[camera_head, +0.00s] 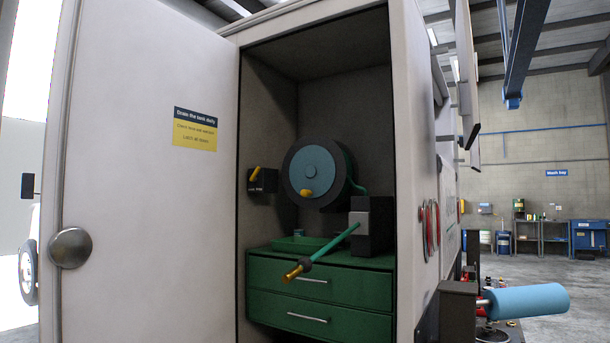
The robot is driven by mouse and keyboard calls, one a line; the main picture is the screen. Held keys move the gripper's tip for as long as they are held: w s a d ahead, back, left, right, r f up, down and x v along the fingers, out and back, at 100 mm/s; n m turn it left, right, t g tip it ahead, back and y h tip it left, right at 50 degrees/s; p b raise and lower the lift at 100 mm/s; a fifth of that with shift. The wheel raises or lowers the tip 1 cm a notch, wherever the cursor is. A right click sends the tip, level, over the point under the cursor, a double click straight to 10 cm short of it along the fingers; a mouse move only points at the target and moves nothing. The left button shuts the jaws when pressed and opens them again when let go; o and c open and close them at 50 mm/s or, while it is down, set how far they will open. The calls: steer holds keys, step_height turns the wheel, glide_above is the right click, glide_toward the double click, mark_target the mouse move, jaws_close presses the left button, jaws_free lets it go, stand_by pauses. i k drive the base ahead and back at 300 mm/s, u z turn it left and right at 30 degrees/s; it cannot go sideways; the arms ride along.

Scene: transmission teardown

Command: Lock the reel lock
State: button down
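A small dark block with a yellow lever (255,173) is mounted on the left inner wall of an open cabinet, left of the reel. It looks like the reel lock, but its label is too small to read surely. The lever is tilted, its upper end to the right. The hose reel (311,172) is a dark disc with a light blue hub and a yellow knob low on its face. A green hose (353,180) runs from the reel's right side down toward a dark grey holder (372,225). My gripper is not in view.
A green wand (337,242) with a brass tip juts forward from the holder, above green drawers (320,290). The open white door (140,130) with a round knob stands at left. A blue cylinder (527,300) sticks out at lower right.

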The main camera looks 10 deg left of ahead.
mark_target(253, 178)
steer(key=u, duration=0.2)
steer(key=i, duration=0.8)
steer(key=u, duration=0.8)
